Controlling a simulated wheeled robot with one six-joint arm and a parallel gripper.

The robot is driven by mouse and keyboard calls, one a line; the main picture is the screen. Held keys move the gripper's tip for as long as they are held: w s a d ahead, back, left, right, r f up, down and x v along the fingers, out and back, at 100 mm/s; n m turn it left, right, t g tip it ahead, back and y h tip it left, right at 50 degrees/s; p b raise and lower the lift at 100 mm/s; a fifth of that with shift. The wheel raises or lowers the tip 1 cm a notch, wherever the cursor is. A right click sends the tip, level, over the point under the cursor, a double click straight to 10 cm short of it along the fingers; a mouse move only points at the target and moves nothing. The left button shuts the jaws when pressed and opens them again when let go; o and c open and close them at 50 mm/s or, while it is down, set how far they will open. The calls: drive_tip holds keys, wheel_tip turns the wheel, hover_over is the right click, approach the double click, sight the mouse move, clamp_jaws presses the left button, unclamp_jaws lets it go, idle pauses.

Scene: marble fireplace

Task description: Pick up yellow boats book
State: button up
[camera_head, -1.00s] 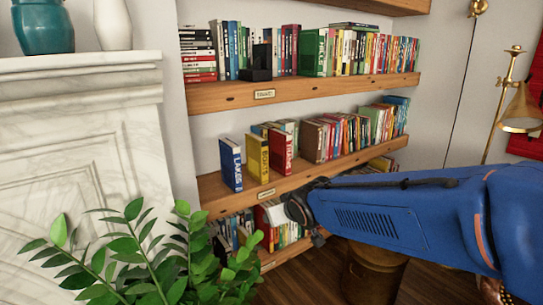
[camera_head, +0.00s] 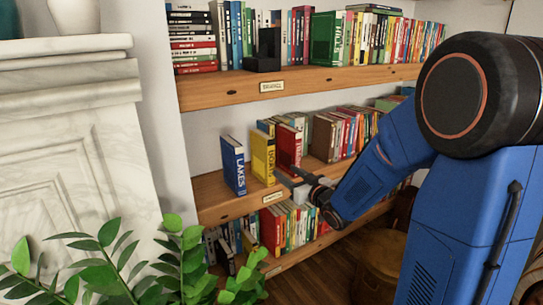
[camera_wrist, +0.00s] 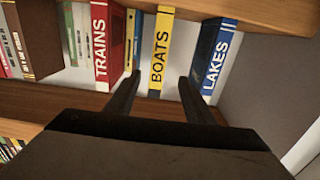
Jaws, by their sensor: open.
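The yellow boats book (camera_head: 262,157) stands upright on the middle shelf, between the blue LAKES book (camera_head: 233,165) and the red book (camera_head: 288,147). In the wrist view, the yellow spine reading BOATS (camera_wrist: 162,48) is near the centre, with the TRAINS book (camera_wrist: 101,45) to its left and the LAKES book (camera_wrist: 217,58) to its right. My gripper (camera_head: 300,180) is at the shelf's front edge, near the red book. In the wrist view, my open gripper (camera_wrist: 159,79) has one finger on each side of the yellow spine's line, with nothing held. I cannot tell the depth left to the book.
The middle shelf (camera_head: 225,205) has gaps between the front books. An upper shelf (camera_head: 215,92) with books and a black holder (camera_head: 264,50) is above; more books (camera_head: 290,228) stand below. A plant (camera_head: 190,265) and marble fireplace (camera_head: 70,160) are at left.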

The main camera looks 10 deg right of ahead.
sight(264, 155)
drive_tip(key=x, duration=1.7)
drive_tip(key=shift+w+d, duration=0.2)
drive_tip(key=shift+c, duration=0.2)
clamp_jaws()
